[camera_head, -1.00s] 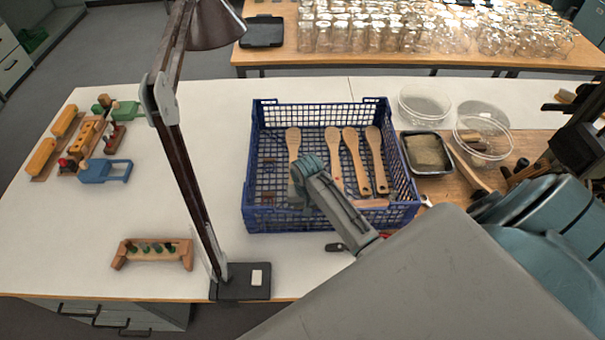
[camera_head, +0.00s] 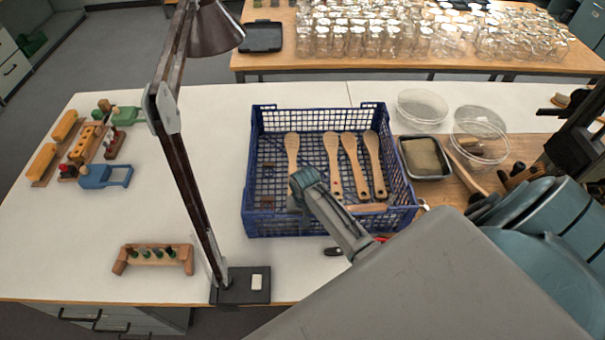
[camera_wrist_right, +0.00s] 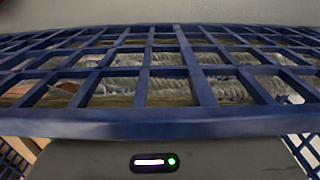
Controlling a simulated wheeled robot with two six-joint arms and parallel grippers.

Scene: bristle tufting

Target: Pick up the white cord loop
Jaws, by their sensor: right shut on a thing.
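I cannot make out a white cord loop in either view. My left gripper is not in view.
Several wooden spoons (camera_head: 351,167) lie in the crate. A lamp (camera_head: 185,175) stands left of it. A tray (camera_head: 424,157) and clear bowls (camera_head: 480,134) stand to the right.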

